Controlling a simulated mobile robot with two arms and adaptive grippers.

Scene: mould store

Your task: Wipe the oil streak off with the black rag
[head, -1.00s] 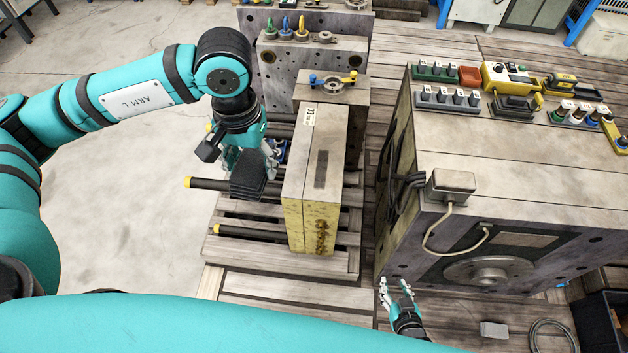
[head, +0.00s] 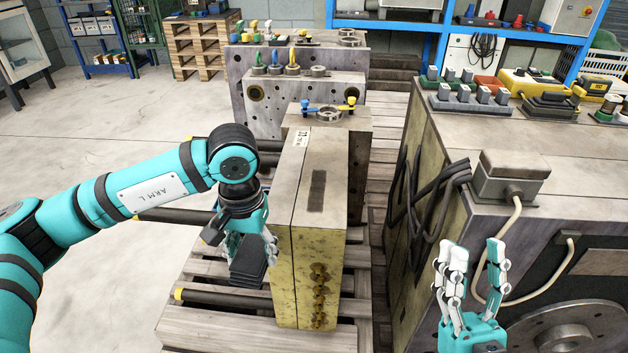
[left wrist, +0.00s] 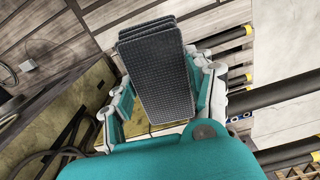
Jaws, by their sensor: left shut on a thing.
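The black rag (head: 248,262), a thick folded dark pad, is held in my left gripper (head: 250,240). The gripper's fingers are shut on either side of it. The rag also fills the middle of the left wrist view (left wrist: 157,82), between the fingers. It hangs left of an upright two-part mould block (head: 325,165), below its top; I cannot tell whether they touch. A dark, straight-edged patch (head: 317,190) lies on the block's top, and brown blotches (head: 320,297) run down its yellowish front. I cannot tell which is the oil streak. My right gripper (head: 474,262) is open and empty, fingers upward.
The block stands on a slatted pallet (head: 215,330) with dark bars (head: 215,295). More mould plates (head: 300,100) stand behind it. A large machine block (head: 440,200) with cables and a junction box (head: 510,178) is on the right. Open floor (head: 100,130) lies to the left.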

